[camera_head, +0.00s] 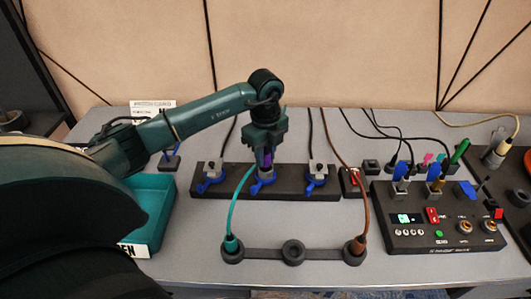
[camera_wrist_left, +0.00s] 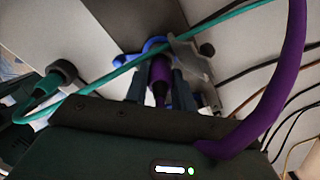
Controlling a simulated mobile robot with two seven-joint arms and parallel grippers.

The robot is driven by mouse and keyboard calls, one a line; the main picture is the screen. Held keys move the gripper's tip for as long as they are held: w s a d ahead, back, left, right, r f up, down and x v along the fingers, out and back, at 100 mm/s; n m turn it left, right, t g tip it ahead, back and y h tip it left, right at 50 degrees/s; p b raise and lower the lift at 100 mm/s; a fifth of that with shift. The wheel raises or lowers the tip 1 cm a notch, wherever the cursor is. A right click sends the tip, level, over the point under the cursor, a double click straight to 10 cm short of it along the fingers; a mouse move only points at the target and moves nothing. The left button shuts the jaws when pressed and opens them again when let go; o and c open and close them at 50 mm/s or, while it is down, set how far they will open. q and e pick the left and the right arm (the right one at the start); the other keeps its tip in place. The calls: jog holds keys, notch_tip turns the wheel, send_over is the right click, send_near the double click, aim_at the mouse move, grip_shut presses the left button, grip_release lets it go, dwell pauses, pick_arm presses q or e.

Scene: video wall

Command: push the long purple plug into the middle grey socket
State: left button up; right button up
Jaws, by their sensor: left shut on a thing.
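My left gripper (camera_head: 265,150) points down over the middle of the rear dark strip, shut on the long purple plug (camera_head: 266,158). In the left wrist view the plug (camera_wrist_left: 160,82) is upright between the two fingers, and its thick purple cable (camera_wrist_left: 283,85) loops at right. The middle grey socket (camera_head: 270,173), with a blue lever (camera_head: 261,183), is right under the plug; its grey metal part (camera_wrist_left: 190,60) also shows in the wrist view. The plug's tip is hidden by fingers and socket, so I cannot tell whether it is inside. My right gripper is not in view.
Grey sockets with blue levers flank it at left (camera_head: 209,172) and right (camera_head: 317,172). A front holder strip (camera_head: 264,254) bears a teal plug (camera_head: 231,243) and a brown plug (camera_head: 358,244). A control panel (camera_head: 430,240) stands right, a teal tray (camera_head: 150,215) left.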

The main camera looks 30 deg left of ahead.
pick_arm(q)
jog(key=shift+f, duration=0.15)
jog(key=shift+f, duration=0.3)
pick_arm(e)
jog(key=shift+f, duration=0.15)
pick_arm(q)
jog(key=o, duration=1.1)
jog(key=shift+c, duration=0.2)
jog(key=shift+r, duration=0.1)
jog(key=shift+w, duration=0.1)
jog(key=r, duration=1.3)
jog(key=shift+s+b, duration=0.2)
jog(key=shift+b, duration=0.1)
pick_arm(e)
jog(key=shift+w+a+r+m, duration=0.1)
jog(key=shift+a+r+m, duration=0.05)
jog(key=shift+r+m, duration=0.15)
pick_arm(q)
jog(key=shift+s, duration=0.1)
